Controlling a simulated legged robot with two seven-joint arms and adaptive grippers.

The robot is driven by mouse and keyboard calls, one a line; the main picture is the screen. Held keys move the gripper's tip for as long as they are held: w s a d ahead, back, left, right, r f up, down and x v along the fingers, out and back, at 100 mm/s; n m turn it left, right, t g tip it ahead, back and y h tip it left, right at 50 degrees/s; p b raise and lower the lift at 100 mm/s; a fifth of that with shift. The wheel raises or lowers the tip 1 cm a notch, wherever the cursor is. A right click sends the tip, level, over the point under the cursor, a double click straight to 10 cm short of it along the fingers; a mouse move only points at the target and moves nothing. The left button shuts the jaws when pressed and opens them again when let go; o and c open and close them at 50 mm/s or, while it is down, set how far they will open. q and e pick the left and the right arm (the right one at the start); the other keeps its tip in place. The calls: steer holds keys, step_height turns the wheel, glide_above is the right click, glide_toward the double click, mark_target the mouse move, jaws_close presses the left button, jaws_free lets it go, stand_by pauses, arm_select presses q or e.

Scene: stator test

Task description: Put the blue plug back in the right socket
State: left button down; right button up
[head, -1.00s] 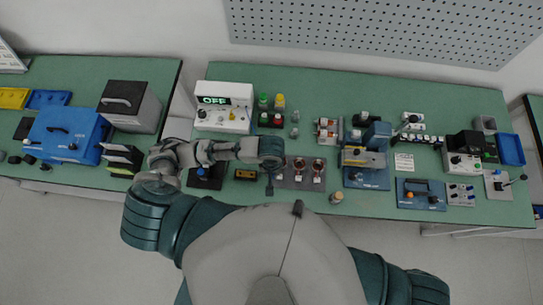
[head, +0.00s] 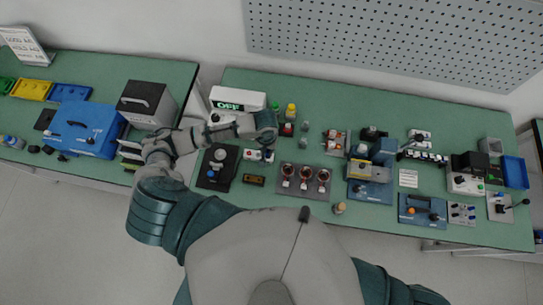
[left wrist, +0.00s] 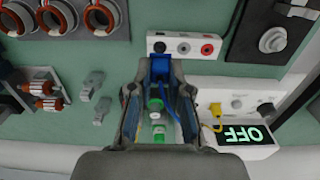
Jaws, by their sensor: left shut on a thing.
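My left gripper (left wrist: 160,84) is shut on a blue plug (left wrist: 160,66), which sits between its fingertips in the left wrist view. A blue cable trails from the plug back between the fingers. The plug is close to a white socket block (left wrist: 184,58) with black, grey and red sockets in a row. It appears nearest the black socket (left wrist: 160,46); I cannot tell whether it touches the block. In the head view my left gripper (head: 268,146) is over the right end of the socket block (head: 252,155), and the plug cannot be made out. My right gripper is out of view.
The tester (head: 238,98) reads OFF; a yellow plug (left wrist: 215,110) is on it. Green- and yellow-capped bottles (head: 291,111) stand behind the gripper. A plate with copper coils (head: 304,174) lies to the right, a black device (head: 217,165) to the left.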

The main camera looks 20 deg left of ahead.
arm_select(q)
steer(key=w+a, duration=1.1)
steer(key=w, duration=0.1)
steer(key=shift+w+a, duration=0.2)
steer(key=shift+a, duration=0.1)
steer(key=shift+f, duration=0.1)
steer(key=shift+f+b, duration=0.65)
steer(key=shift+f, duration=1.45)
steer(key=shift+p, duration=0.6)
steer(key=shift+f, duration=1.05)
